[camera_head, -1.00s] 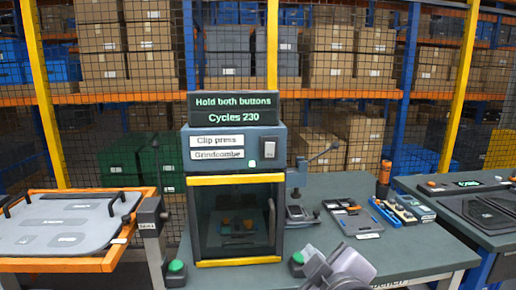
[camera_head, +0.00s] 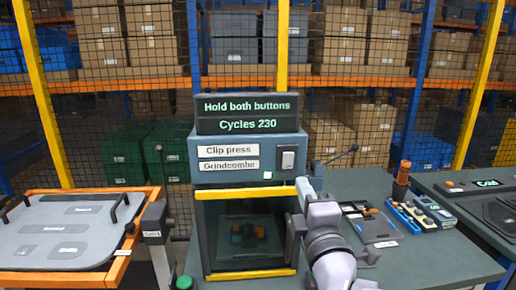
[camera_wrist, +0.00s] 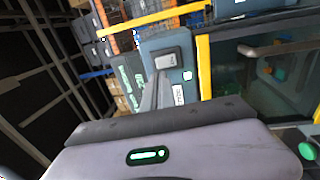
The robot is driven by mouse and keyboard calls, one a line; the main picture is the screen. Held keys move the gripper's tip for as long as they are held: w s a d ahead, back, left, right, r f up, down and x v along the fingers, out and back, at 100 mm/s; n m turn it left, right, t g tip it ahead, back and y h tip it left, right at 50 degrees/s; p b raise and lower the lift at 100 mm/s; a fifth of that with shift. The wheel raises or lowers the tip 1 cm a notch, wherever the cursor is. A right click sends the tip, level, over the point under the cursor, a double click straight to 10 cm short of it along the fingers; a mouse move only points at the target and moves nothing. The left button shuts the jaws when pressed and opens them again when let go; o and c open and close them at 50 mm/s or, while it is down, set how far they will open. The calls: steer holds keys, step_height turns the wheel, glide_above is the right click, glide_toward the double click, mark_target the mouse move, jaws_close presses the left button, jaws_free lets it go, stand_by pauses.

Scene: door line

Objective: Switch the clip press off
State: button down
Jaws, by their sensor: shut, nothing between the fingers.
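The clip press (camera_head: 207,178) stands on the bench with a lit display (camera_head: 247,115) reading "Hold both buttons, Cycles 230". Its light rocker switch (camera_head: 287,159) in a dark frame is at the upper right of the front panel. A small green light (camera_head: 268,175) glows below and left of it. My gripper (camera_head: 304,186) is shut and empty, just below and right of the switch. In the wrist view, the shut fingers (camera_wrist: 152,92) point toward the switch (camera_wrist: 166,62). I cannot tell whether they touch it.
The press's yellow-framed window (camera_head: 245,276) is below the panel. A green button (camera_head: 184,283) is at its lower left. An orange-edged table (camera_head: 60,279) stands left. Trays and tools (camera_head: 374,228) lie on the bench right. A mesh fence and shelves stand behind.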

mark_target(291, 157)
steer(key=shift+w+r+p, duration=0.2)
steer(key=shift+w+p, duration=1.4)
steer(key=shift+p, duration=0.6)
steer(key=shift+w+r+p, duration=0.2)
steer(key=shift+w+p, duration=1.45)
steer(key=shift+p, duration=0.55)
steer(key=shift+w+r+p, duration=0.2)
steer(key=shift+w+p, duration=1.4)
steer(key=shift+p, duration=0.6)
